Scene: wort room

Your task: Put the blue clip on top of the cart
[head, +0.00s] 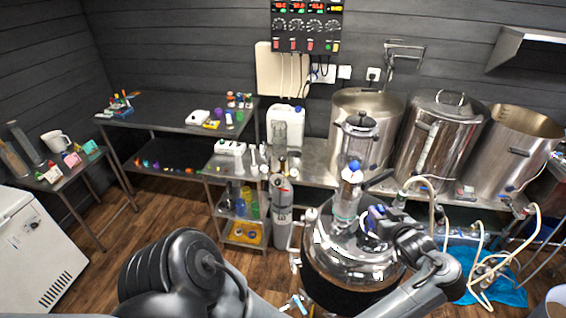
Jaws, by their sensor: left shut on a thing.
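My left gripper (382,220) is in front of the shiny kettle in the middle right, with its arm reaching across the bottom of the picture. It is shut on a small blue-purple thing, which looks like the blue clip (374,213). The jaws partly hide it. The cart (213,170) is a small metal shelf unit left of the centre, well to the left of the gripper. Its top bears a white device (230,148) and, at its right, several bottles. My right gripper is not in view.
A round steel vessel (345,262) stands below the gripper, with glassware above it. A grey gas cylinder (281,210) stands between cart and vessel. Large steel pots (440,140) line the back. A dark table (165,112) with small items is at the left.

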